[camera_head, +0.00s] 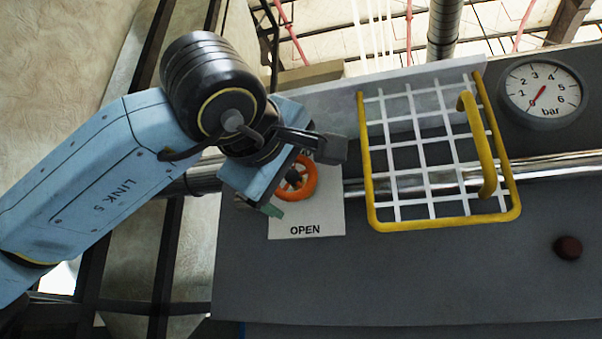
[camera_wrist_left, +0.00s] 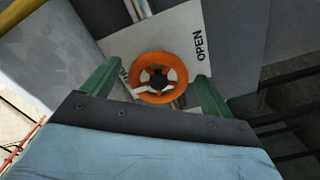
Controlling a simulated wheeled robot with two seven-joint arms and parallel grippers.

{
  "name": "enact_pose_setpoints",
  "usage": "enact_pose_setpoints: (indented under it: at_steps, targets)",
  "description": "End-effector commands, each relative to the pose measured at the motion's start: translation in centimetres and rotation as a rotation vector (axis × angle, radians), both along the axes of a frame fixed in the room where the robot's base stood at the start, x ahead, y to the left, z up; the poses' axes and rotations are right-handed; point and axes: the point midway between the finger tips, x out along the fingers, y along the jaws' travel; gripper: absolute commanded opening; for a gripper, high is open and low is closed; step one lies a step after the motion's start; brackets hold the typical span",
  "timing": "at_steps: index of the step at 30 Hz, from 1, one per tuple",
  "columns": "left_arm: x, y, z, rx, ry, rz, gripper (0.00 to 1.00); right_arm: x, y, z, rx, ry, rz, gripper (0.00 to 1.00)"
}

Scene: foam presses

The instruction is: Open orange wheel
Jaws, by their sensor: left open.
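The orange wheel (camera_head: 297,179) sits on a pale panel marked OPEN (camera_head: 305,228) on the dark machine front. Its left part is hidden behind my left gripper in the head view. In the left wrist view the orange wheel (camera_wrist_left: 158,78) shows as a full ring with spokes and a dark hub. My left gripper (camera_head: 272,210) is close to the wheel. Its two green fingers (camera_wrist_left: 155,92) are apart, one on each side of the wheel in the wrist view. I cannot tell whether they touch it. Nothing is held. My right gripper is not in view.
A yellow-framed white grid guard (camera_head: 372,190) with a yellow handle (camera_head: 482,150) stands right of the wheel. A shiny horizontal bar (camera_head: 548,167) runs along the machine front.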

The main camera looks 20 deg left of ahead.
Motion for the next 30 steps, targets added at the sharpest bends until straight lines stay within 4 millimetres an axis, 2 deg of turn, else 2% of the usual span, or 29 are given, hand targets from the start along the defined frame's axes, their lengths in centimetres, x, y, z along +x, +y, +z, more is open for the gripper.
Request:
enact_pose_setpoints:
  at_steps: [3, 7, 18, 28, 30]
  targets:
    - [2.0, -0.1, 0.1, 0.0, 0.003, -0.001, 0.86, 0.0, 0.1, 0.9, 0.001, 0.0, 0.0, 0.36]
    - [3.2, -0.1, 0.1, 0.0, 0.001, 0.001, 0.86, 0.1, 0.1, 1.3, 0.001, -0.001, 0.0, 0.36]
    - [3.8, -0.2, -0.1, 0.0, 0.0, -0.001, 0.86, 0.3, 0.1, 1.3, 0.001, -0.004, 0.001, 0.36]
    - [3.7, -0.2, 0.0, 0.0, 0.0, -0.001, 0.44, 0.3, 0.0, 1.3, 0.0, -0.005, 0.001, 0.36]
    - [3.7, -0.2, -0.1, 0.0, 0.001, -0.001, 0.41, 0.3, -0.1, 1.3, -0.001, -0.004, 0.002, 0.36]
